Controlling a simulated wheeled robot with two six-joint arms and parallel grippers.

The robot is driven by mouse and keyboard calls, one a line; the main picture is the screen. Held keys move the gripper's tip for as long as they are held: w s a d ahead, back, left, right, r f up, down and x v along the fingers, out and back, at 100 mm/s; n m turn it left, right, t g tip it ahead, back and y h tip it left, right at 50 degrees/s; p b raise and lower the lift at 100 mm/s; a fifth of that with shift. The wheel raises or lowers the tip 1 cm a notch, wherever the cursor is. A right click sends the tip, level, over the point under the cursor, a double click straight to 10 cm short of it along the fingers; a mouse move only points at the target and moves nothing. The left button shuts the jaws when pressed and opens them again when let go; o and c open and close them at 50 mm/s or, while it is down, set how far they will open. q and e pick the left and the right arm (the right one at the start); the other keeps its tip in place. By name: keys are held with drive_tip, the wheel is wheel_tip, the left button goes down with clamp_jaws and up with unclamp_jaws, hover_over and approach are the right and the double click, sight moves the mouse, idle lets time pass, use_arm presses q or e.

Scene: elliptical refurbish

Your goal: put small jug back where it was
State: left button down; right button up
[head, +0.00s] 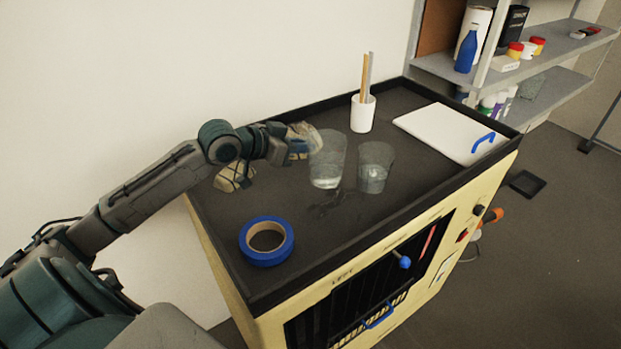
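Two clear vessels stand side by side on the dark top of the cabinet. The left one (326,168) looks a little taller, and the right one (375,173) looks a little smaller. Both look upright, with something clear or pale low inside. I cannot tell for sure which is the small jug. My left gripper (306,141) reaches in from the left, with its tip at the upper left side of the left vessel. The fingers are blurred against the glass, so I cannot tell whether they grip it. My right gripper is not in view.
A blue tape roll (266,241) lies at the front left. A white cup (363,113) with sticks stands at the back. A white board (452,133) with a blue handle lies on the right. A tan patterned item (235,177) sits beneath my arm. A raised rim (370,243) borders the top.

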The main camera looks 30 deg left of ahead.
use_arm(q)
wheel_tip(320, 180, down, 6)
drive_tip(key=shift+s+d+f+p, duration=0.1)
drive_tip(key=shift+p, duration=0.6)
drive_tip(key=shift+f, duration=0.3)
drive_tip(key=c, duration=1.5)
unclamp_jaws()
drive_tip(key=shift+c, duration=0.2)
drive_tip(key=shift+r, duration=0.15)
